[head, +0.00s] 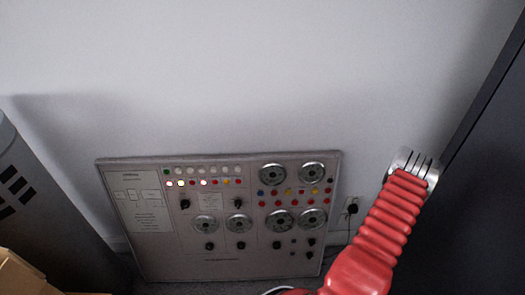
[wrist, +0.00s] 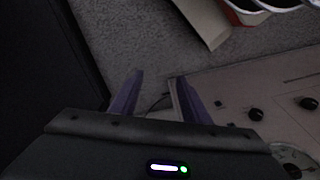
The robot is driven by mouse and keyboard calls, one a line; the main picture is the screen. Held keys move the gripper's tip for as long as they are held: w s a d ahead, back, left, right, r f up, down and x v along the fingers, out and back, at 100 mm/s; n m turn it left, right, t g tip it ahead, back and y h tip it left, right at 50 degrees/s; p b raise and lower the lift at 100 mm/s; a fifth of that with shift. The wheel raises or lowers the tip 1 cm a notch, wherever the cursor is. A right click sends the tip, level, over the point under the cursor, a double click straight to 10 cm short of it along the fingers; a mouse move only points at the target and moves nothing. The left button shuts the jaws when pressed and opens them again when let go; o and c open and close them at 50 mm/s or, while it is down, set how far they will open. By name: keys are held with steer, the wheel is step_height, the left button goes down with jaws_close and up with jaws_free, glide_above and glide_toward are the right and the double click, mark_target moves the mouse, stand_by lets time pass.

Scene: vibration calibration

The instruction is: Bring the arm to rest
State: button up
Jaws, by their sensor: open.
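My gripper (wrist: 160,77) shows in the wrist view with two purple fingers spread apart. It is open, and nothing is between the fingers. A dark body with a lit white bar and a green light sits behind them. The fingers point over grey floor (wrist: 165,45), with the pale control panel (wrist: 235,85) to the right. In the head view, a red ribbed form with a metal end rises from the bottom right; I cannot tell whether it is part of my arm. The gripper fingers cannot be made out there.
The control panel (head: 155,245) with dials, knobs and lit lamps stands by the pale wall (head: 240,70). A dark cabinet (head: 475,220) fills the right. A grey unit (head: 40,210) and cardboard (head: 25,275) are at left. A plug and cable (head: 350,210) sit right of the panel.

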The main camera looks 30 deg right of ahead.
steer(key=w+a+r+n+g, duration=0.1)
steer(key=w+a+r, duration=0.25)
steer(key=r, duration=0.75)
steer(key=w+a+r+n, duration=0.15)
steer(key=w+r, duration=0.35)
steer(key=r, duration=0.7)
steer(key=w+a+r+n+g, duration=0.1)
steer(key=w+a+r, duration=0.25)
steer(key=r, duration=0.75)
steer(key=w+a+r+n+t, duration=0.3)
steer(key=a+r+n+t, duration=0.4)
steer(key=a+r, duration=2.3)
steer(key=shift+a+r, duration=0.15)
steer(key=shift+r, duration=0.1)
steer(key=shift+c, duration=0.3)
steer(key=shift+c, duration=1.2)
